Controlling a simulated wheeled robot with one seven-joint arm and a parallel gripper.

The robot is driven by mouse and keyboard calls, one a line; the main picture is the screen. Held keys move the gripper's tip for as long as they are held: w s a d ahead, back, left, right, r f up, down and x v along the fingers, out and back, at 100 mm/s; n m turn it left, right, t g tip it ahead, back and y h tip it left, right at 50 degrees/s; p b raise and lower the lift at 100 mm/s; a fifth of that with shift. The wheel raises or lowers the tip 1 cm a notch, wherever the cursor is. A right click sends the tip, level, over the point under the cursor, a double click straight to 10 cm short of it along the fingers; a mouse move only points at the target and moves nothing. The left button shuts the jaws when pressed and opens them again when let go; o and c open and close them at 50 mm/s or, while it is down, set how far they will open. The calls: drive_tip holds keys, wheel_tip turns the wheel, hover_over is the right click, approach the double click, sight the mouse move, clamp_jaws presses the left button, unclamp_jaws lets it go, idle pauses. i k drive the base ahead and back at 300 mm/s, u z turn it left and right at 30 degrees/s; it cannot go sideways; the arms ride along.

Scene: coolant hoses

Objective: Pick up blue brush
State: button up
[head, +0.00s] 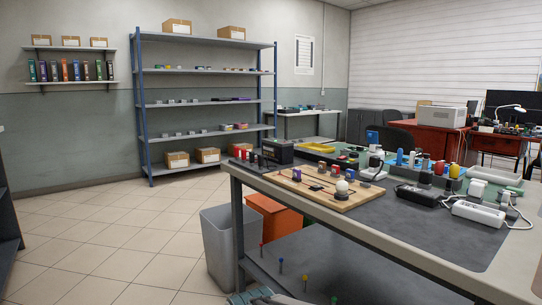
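I cannot make out a blue brush for certain. Small upright blue items (400,157) stand among other small things towards the back of the near workbench (520,262), too small to tell what they are. A blue box-like thing (372,138) stands behind them. My gripper cannot be made out in the head view. A grey-teal ridged shape is cut off by the bottom edge, and I cannot tell what it is.
A wooden board (325,201) with knobs, a black adapter (417,195) and a white power strip (479,213) lie on the workbench. A grey bin (219,246) and an orange bin (273,218) stand beside it. The tiled floor on the left is clear. A metal shelf (205,104) stands behind.

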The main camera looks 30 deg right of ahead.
sight(399, 157)
drive_tip(key=u, duration=0.75)
drive_tip(key=i, duration=1.7)
drive_tip(key=z, duration=2.6)
